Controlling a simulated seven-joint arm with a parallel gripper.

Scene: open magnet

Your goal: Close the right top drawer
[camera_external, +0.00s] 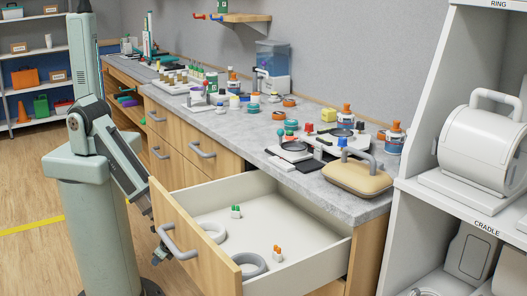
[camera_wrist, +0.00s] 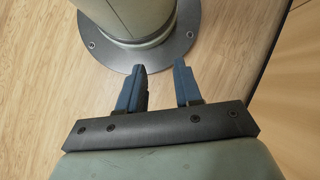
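The right top drawer is pulled far out of the counter, with a wooden front (camera_external: 190,240), a white inside (camera_external: 290,232) and a grey bar handle (camera_external: 177,242). Two grey rings, a green piece (camera_external: 236,211) and an orange piece (camera_external: 277,253) lie in it. My gripper (camera_external: 160,254) is low in front of the drawer front, close to the left of the handle; I cannot tell whether it touches. In the wrist view my gripper (camera_wrist: 160,67) has its two blue fingers apart with nothing between them. The drawer is not clearly identifiable there.
The grey countertop (camera_external: 240,122) holds bottles, lids and small parts. A tan pad (camera_external: 357,179) sits at its front edge above the drawer. Closed drawers (camera_external: 190,135) are to the left. A white shelf unit (camera_external: 415,215) stands on the right. Wooden floor (camera_external: 30,245) is open at left.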

